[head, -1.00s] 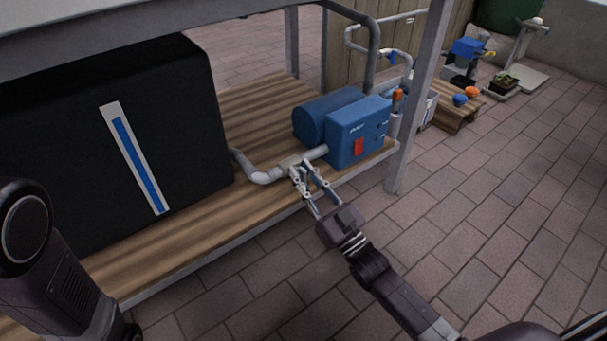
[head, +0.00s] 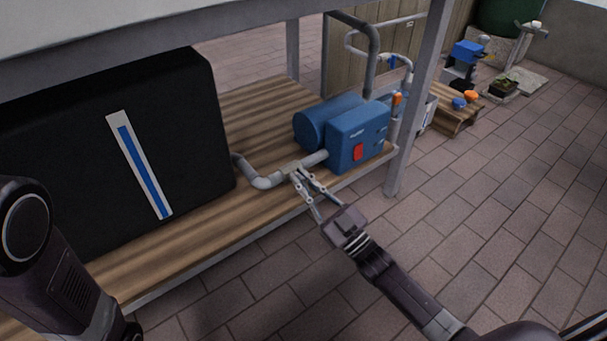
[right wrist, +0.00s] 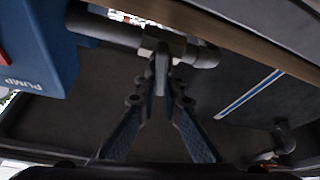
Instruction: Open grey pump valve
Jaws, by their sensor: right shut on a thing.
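The blue pump (head: 356,136) with a red switch stands on the wooden lower shelf. A grey pipe (head: 266,182) runs from it toward the black tank. The grey valve (head: 295,166) sits on this pipe; in the right wrist view the valve body (right wrist: 165,42) shows with a small grey handle below it. My right gripper (head: 298,174) is at the valve from the front, its fingers shut on the handle; its fingertips (right wrist: 161,82) meet there in the wrist view. They hide part of the handle. My left gripper is out of view; only my left arm shows at lower left.
The black tank (head: 190,130) with a blue level strip fills the shelf's left. A metal table leg (head: 411,110) stands right of the pump, and the tabletop (head: 150,30) hangs above. The brick floor (head: 500,230) in front is clear.

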